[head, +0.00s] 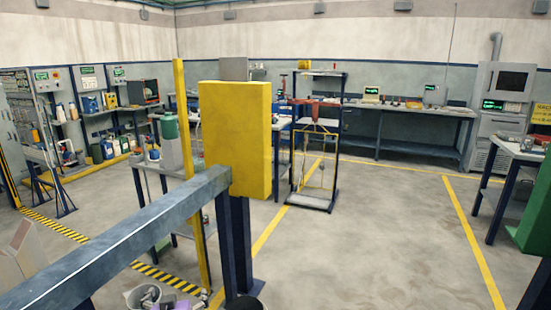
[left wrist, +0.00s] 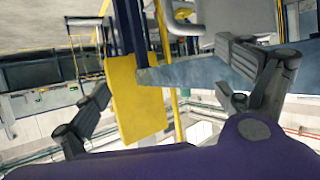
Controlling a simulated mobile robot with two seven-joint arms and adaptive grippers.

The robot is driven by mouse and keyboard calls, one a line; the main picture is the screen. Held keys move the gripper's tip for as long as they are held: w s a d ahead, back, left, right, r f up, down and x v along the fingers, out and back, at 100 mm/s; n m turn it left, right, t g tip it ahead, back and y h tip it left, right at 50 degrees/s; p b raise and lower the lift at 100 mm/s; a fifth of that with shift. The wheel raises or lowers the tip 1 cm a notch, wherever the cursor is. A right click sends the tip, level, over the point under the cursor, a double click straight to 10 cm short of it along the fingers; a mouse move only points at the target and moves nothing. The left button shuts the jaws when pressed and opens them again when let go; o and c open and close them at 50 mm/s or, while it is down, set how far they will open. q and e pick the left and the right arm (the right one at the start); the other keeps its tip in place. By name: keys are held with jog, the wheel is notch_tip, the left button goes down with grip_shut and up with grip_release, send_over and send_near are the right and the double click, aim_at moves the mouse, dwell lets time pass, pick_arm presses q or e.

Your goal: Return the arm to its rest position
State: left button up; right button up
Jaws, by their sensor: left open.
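Part of my left arm and its gripper (head: 150,297) shows at the bottom edge of the head view, below the grey beam and mostly cut off. In the left wrist view my left gripper (left wrist: 164,82) has its two dark fingers spread wide, with nothing held between them. That view is tilted upside down. The yellow panel (left wrist: 137,105) and the grey beam (left wrist: 190,76) show behind the fingers; I cannot tell how far off they are. My right gripper is in neither view.
The grey beam (head: 120,246) crosses close in front, ending at the yellow panel (head: 235,140) on dark blue posts (head: 234,245). A rack with a hanging yellow frame (head: 316,160) stands behind. Benches (head: 405,108) line the back wall. Open floor (head: 390,230) lies to the right.

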pick_arm(q)
jog(key=s+d+f+m+g+h, duration=0.1)
jog(key=s+d+f, duration=0.1)
jog(key=s+f, duration=0.5)
jog(key=s+d+f+m+g+h, duration=0.1)
jog(key=s+f, duration=0.6)
jog(key=s, duration=1.2)
jog(key=s+d+f+m+g+h, duration=0.1)
jog(key=s+d+f+g, duration=0.1)
jog(key=s+f, duration=0.5)
jog(key=s+d, duration=0.1)
jog(key=s, duration=0.4)
jog(key=shift+s+d+f+m+h, duration=0.3)
jog(key=shift+s, duration=0.1)
